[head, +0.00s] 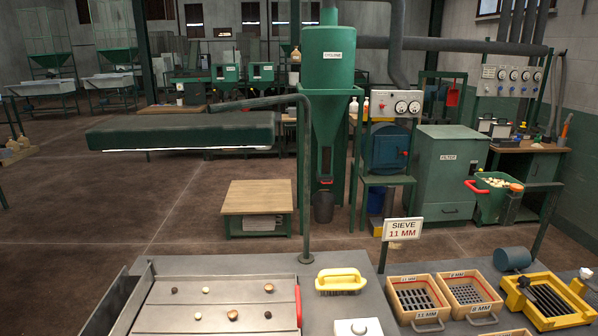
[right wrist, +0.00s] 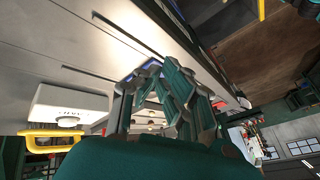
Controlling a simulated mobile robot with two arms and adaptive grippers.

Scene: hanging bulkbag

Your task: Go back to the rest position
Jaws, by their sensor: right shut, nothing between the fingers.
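My right gripper (right wrist: 160,78) shows in the right wrist view, its dark green fingers with grey joints drawn together. It is shut with nothing held. Its fingertips point up over the pale tabletop, and I cannot tell how high above it they are. Neither gripper shows in the head view. My left gripper is in no frame.
In the head view, a metal tray (head: 222,281) with several small lumps lies at the front left of the bench. A yellow brush (head: 341,281), a white box (head: 358,327), a sign (head: 402,229), wooden sieves (head: 418,298) and a yellow frame (head: 548,299) stand to its right.

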